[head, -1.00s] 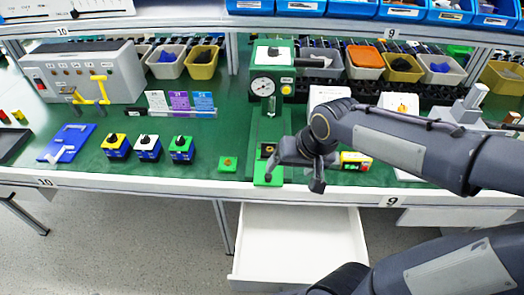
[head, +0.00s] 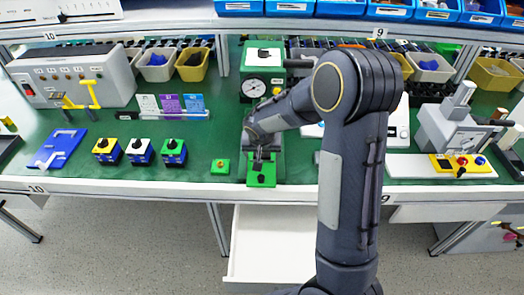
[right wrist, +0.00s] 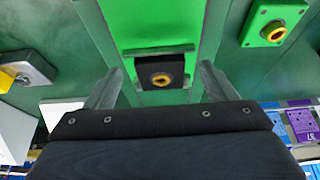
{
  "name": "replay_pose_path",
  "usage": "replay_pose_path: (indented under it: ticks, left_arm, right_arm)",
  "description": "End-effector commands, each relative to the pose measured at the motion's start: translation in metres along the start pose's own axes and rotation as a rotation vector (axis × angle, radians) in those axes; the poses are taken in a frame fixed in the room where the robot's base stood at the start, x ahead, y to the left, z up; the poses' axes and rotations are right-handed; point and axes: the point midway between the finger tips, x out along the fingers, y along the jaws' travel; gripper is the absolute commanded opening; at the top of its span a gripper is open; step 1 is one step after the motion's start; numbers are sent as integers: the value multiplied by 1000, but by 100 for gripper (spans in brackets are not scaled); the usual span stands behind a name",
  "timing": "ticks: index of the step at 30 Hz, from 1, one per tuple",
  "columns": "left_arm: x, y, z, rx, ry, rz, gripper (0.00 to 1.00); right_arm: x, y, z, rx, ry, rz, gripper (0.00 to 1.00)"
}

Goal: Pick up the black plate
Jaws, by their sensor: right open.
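The black plate (right wrist: 152,66) is a small dark square with a gold ring around a hole. It sits on the green base of the press, between my open fingers in the right wrist view. My right gripper (right wrist: 161,73) is open, with one finger on each side of the plate and a visible gap to each. In the head view my right gripper (head: 260,162) is low at the front of the green press (head: 262,84), and it hides the plate there. My left gripper is not in view.
A small green block with a yellow ring (head: 220,166) lies just left of the press. Three rotary switches (head: 140,151) stand further left, beside a blue tray (head: 57,148). A white drawer (head: 270,245) is open below the table edge.

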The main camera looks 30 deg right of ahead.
Motion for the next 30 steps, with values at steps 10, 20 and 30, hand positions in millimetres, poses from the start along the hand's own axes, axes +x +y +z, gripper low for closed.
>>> replay_pose_path:
  ticks: [10,20,30]
  left_arm:
    - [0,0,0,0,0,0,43]
    - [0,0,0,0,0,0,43]
    - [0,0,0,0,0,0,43]
  right_arm:
    - [11,0,0,0,0,-1,78]
    - [11,0,0,0,0,-1,36]
    - [9,0,0,0,1,-2,29]
